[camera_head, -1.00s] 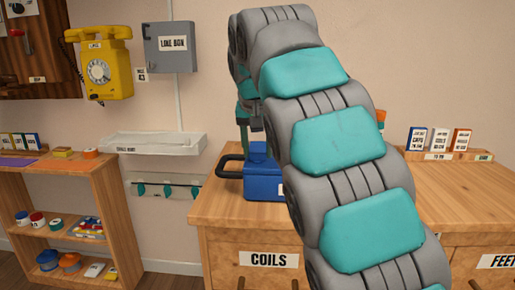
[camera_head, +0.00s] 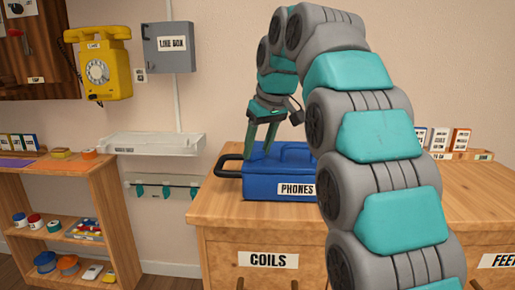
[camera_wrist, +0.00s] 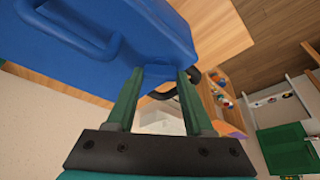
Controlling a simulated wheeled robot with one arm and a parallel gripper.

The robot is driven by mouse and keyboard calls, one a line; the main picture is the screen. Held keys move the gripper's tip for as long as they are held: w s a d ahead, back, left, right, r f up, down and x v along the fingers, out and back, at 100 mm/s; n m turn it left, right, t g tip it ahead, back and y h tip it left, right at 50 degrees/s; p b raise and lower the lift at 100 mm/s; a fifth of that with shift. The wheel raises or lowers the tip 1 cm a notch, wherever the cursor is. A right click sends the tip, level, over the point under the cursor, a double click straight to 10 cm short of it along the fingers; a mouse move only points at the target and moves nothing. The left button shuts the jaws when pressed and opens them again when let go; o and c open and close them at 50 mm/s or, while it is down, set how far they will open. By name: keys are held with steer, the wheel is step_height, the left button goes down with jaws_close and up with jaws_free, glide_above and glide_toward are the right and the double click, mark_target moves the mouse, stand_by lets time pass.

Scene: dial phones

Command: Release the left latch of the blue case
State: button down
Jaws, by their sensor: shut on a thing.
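The blue case (camera_head: 262,187) with a PHONES label rests on the wooden cabinet top, its lid seemingly down. My arm hides the case's right end.
The cabinet top (camera_head: 450,205) is clear to the right, with a rack of small boxes (camera_head: 460,154) at the back. A yellow phone (camera_head: 100,65) and a grey box (camera_head: 170,50) hang on the wall. A shelf (camera_head: 75,210) stands at left.

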steer(key=shift+w+n+g+y, duration=0.1)
steer(key=shift+n+g+y, duration=0.25)
steer(key=shift+n, duration=0.95)
steer(key=shift+d+n, duration=0.1)
steer(key=shift+n, duration=0.2)
steer(key=shift+c, duration=1.4)
jaws_free()
